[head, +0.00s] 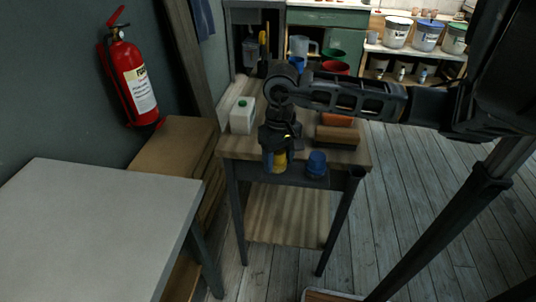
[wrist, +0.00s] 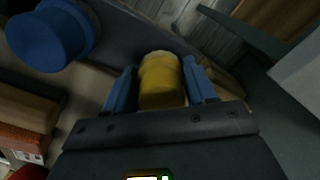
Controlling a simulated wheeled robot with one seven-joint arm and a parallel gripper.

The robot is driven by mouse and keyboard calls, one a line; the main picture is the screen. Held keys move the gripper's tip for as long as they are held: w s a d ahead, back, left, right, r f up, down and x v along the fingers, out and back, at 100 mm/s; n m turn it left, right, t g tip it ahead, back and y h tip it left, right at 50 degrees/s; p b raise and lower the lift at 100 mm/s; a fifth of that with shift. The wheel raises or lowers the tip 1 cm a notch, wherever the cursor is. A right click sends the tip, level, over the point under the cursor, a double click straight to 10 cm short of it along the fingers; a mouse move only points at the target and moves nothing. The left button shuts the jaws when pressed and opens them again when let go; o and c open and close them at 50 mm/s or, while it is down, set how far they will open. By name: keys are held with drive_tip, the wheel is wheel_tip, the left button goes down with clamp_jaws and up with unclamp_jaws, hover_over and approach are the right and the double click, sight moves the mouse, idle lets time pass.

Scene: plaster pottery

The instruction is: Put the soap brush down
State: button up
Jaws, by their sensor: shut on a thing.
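The soap brush, seen as a yellow rounded cylinder (wrist: 160,82), is between the two blue fingers of my gripper (wrist: 161,90) in the wrist view. My gripper is shut on it. In the head view the yellow piece (head: 277,161) shows below my gripper (head: 275,155), at the front edge of the small wooden table (head: 348,156). Its lower end is hard to make out, and I cannot tell whether it touches the table. Bristles are not visible.
A blue round-topped object (head: 317,163) stands close to the right; it also shows in the wrist view (wrist: 48,38). Brown and orange blocks (head: 338,134) lie behind it. A bare grey table (head: 95,230) is at front left.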

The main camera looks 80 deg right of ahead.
sight(279, 151)
drive_tip(key=shift+f+b, duration=0.2)
drive_tip(key=shift+b, duration=0.1)
drive_tip(key=o, duration=1.1)
drive_tip(key=shift+r, duration=0.1)
drive_tip(key=shift+r+p, duration=0.3)
wheel_tip(279, 151, up, 12)
drive_tip(key=shift+f+b, duration=0.2)
drive_tip(key=shift+b, duration=0.45)
